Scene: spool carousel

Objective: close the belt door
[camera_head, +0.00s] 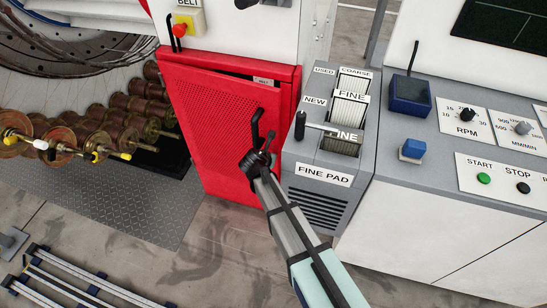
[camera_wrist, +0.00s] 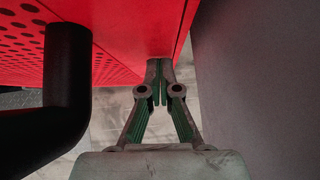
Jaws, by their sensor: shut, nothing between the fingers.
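The belt door (camera_head: 215,110) is a red perforated panel on the red cabinet below the belt sign. A dark gap shows along its top edge, so it looks slightly ajar. Its black bar handle (camera_head: 256,126) is near its right edge. My gripper (camera_head: 262,146) is in front of the door's right side, by the handle's lower end. In the wrist view my gripper (camera_wrist: 158,88) is shut and empty, its fingertips at the red door (camera_wrist: 115,40) near its edge. The black handle (camera_wrist: 66,90) is left of the fingers. I cannot tell whether the fingertips touch the door.
A grey fine pad dispenser (camera_head: 325,175) stands close to the right of the door. A control console (camera_head: 455,130) with buttons and knobs is further right. Several brown spools (camera_head: 125,110) are on the left, over a grey floor mat (camera_head: 130,205). Rails (camera_head: 80,280) lie at lower left.

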